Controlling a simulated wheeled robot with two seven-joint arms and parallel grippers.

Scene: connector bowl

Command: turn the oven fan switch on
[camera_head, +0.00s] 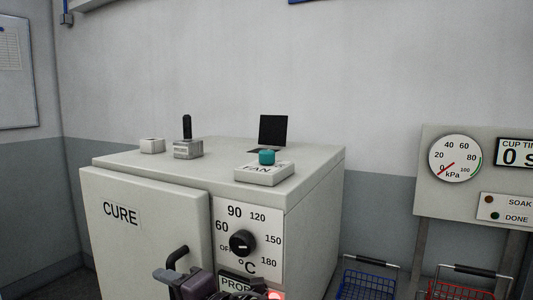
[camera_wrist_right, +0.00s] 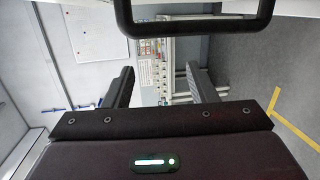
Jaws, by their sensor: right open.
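The oven (camera_head: 150,240) is a pale cabinet with a door marked CURE. On its top, a white box marked FAN (camera_head: 264,175) carries a teal knob (camera_head: 266,157); whether it is on or off I cannot tell. My right gripper (camera_head: 195,284) shows at the bottom of the head view, in front of the oven, below the fan box and near the black door handle (camera_head: 176,256). In the right wrist view its two dark fingers (camera_wrist_right: 160,72) are apart with nothing between them. My left gripper is not in view.
A grey box with an upright black lever (camera_head: 187,128) and a small white block (camera_head: 152,146) stand on the oven top. The temperature dial (camera_head: 242,243) is on its front. A gauge panel (camera_head: 455,158) and blue (camera_head: 367,284) and red baskets (camera_head: 461,291) are at right.

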